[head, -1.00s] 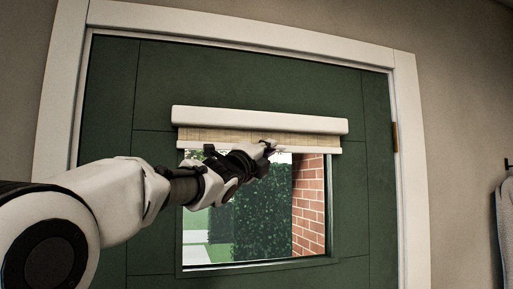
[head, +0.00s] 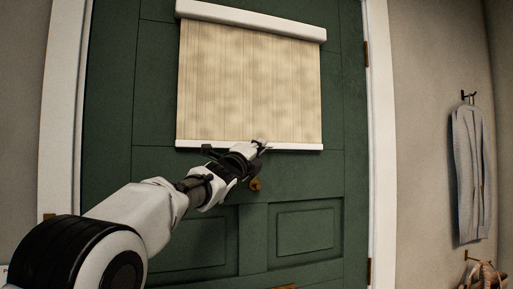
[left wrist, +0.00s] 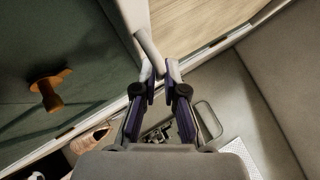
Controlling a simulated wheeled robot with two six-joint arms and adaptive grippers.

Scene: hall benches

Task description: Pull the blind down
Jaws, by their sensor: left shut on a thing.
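The beige blind (head: 248,80) hangs from a white roller casing (head: 250,20) on the green door (head: 160,110). Its fabric is drawn far down, and no window glass shows below it. The white bottom bar (head: 298,147) runs nearly level. My left gripper (head: 262,145) is at the middle of this bar and is shut on the bar's pull. In the left wrist view, the fingertips (left wrist: 160,72) meet at the lower end of a pale rounded pull (left wrist: 148,45). The exact grip is small and partly hidden. My right gripper is not in view.
A brass knob (head: 255,184) sits on the door just below my left gripper. A white frame (head: 382,150) surrounds the door. A grey garment (head: 470,170) hangs on a hook at the right, with a brown bag (head: 487,274) below. The door's lower panels are clear.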

